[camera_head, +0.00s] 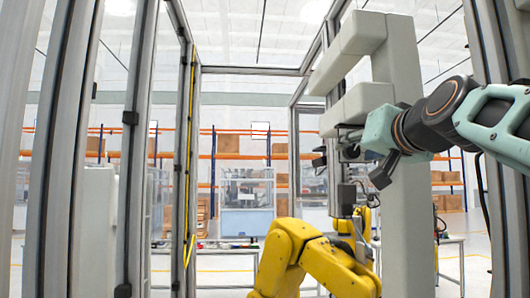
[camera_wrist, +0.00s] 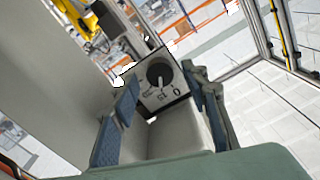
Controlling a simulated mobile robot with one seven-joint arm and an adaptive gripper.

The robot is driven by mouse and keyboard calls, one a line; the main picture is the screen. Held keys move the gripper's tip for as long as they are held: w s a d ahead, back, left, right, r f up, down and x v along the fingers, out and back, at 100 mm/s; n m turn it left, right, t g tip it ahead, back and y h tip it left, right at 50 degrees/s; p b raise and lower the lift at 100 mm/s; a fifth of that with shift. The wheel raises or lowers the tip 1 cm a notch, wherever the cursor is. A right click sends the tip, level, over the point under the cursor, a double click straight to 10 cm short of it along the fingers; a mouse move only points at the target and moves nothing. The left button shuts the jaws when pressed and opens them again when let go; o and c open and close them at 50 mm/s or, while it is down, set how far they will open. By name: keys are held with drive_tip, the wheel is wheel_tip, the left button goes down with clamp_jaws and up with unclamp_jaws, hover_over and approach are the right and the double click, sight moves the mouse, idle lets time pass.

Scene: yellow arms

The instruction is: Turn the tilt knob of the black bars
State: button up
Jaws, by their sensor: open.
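A round black knob (camera_wrist: 160,74) sits on a pale panel plate (camera_wrist: 172,94) with dark markings, in the wrist view. My gripper (camera_wrist: 163,88) is open, with one blue-padded finger to the left of the knob and the other to the right. The knob shows between the fingertips; I cannot tell whether either finger touches it. In the head view my gripper (camera_head: 362,157) is beside the grey machine column (camera_head: 400,75), and the knob is hidden there. I cannot clearly make out the black bars.
A yellow robot arm (camera_head: 305,262) stands low in the middle of the head view. Grey frame posts (camera_head: 150,130) rise on the left, and a pale grey block (camera_head: 362,101) juts from the column near my gripper. Shelves with boxes stand far behind.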

drive_tip(key=s, duration=1)
drive_tip(key=shift+s, duration=0.3)
drive_tip(key=s+a+f+n+g, duration=0.1)
drive_tip(key=a+f+g, duration=0.25)
drive_tip(key=f, duration=0.85)
drive_tip(key=s+a+f+n+g+y, duration=0.15)
drive_tip(key=a+f, duration=0.25)
drive_tip(key=f, duration=0.8)
drive_tip(key=s+a+f+g, duration=0.1)
drive_tip(key=a+f+g, duration=0.2)
drive_tip(key=f, duration=0.9)
drive_tip(key=s+f+g, duration=0.2)
drive_tip(key=s+f, duration=0.2)
drive_tip(key=f, duration=0.3)
drive_tip(key=s+a+f+n+g+h, duration=0.1)
drive_tip(key=s+f+g, duration=0.1)
drive_tip(key=s+f, duration=0.2)
wheel_tip(320, 180, down, 4)
drive_tip(key=shift+s+r, duration=0.25)
drive_tip(key=shift+s, duration=0.05)
drive_tip(key=shift+a+h, duration=0.1)
drive_tip(key=shift+h, duration=0.15)
